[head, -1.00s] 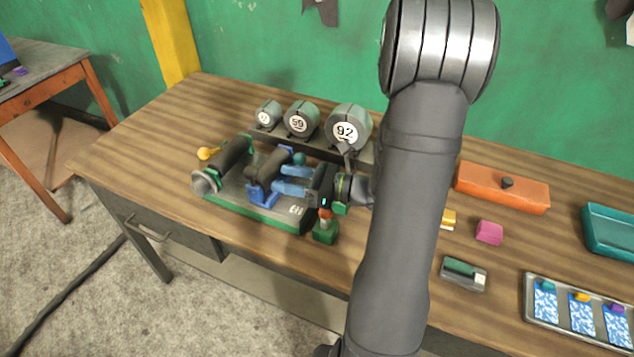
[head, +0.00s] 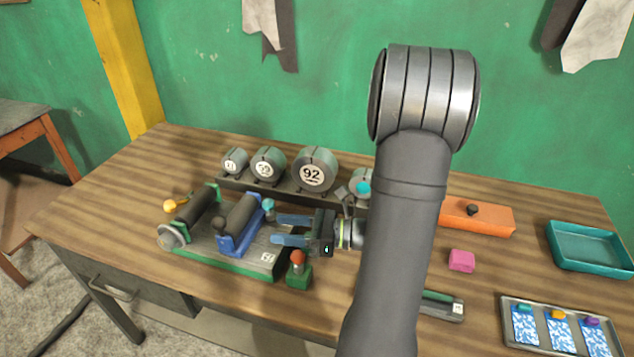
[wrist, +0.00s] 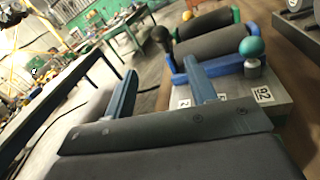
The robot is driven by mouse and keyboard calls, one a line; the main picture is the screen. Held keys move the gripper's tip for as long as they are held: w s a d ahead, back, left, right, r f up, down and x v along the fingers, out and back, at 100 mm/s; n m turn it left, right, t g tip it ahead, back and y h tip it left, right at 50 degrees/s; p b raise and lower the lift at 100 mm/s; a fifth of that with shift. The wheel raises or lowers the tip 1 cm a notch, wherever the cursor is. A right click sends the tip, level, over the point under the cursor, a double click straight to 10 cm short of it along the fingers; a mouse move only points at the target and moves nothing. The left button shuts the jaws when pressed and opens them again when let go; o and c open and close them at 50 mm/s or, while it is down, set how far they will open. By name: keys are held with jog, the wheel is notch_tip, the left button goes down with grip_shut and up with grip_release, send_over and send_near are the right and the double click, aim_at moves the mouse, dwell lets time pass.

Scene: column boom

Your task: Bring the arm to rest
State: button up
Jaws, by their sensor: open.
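My gripper (head: 292,229) is open, its two blue fingers pointing left in the head view, just right of the blue roller block (head: 238,226) on the green-edged device (head: 265,262). In the wrist view the gripper fingers (wrist: 160,92) stand apart with nothing held between them. The blue block with its dark roller (wrist: 212,45) and a teal ball knob (wrist: 252,47) lie beyond the fingers there. I cannot tell exactly how far the fingers are from the block. My arm's forearm hides part of the table's middle.
Numbered grey drums (head: 313,171) stand on a rack behind the device. A red-topped green post (head: 298,270) is close below my gripper. To the right are an orange box (head: 480,220), a pink block (head: 461,261), a teal tray (head: 590,249) and a metal card tray (head: 510,341).

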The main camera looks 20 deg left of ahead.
jog(key=shift+a, duration=0.1)
jog(key=s+a, duration=0.1)
jog(key=a, duration=0.4)
jog(key=s+a, duration=0.1)
jog(key=a, duration=0.5)
jog(key=s+a, duration=0.1)
jog(key=a, duration=0.4)
jog(key=shift+s+a, duration=0.15)
jog(key=shift+a, duration=0.2)
dwell(1.0)
